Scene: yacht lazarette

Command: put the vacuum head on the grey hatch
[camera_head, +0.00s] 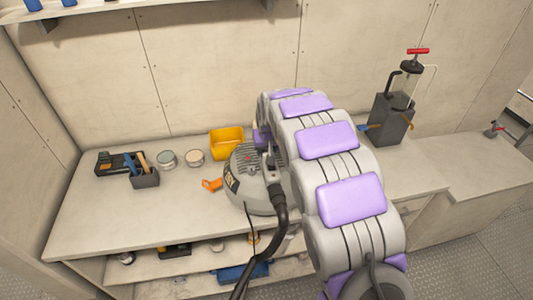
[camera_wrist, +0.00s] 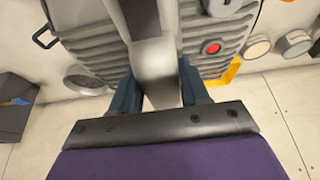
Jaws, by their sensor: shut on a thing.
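The vacuum head (camera_head: 252,182) is a grey ribbed dome with a dark label and a black hose at its front. In the head view my arm hides the fingers. I cannot tell if the head touches the worktop. I cannot make out a grey hatch.
The worktop (camera_head: 95,225) holds a yellow bin (camera_head: 226,142), two round tins, a tool caddy (camera_head: 145,178) and an orange item (camera_head: 211,184). A grey pump box (camera_head: 388,120) with a red handle stands to the right. A lower counter (camera_head: 480,165) at far right is mostly bare.

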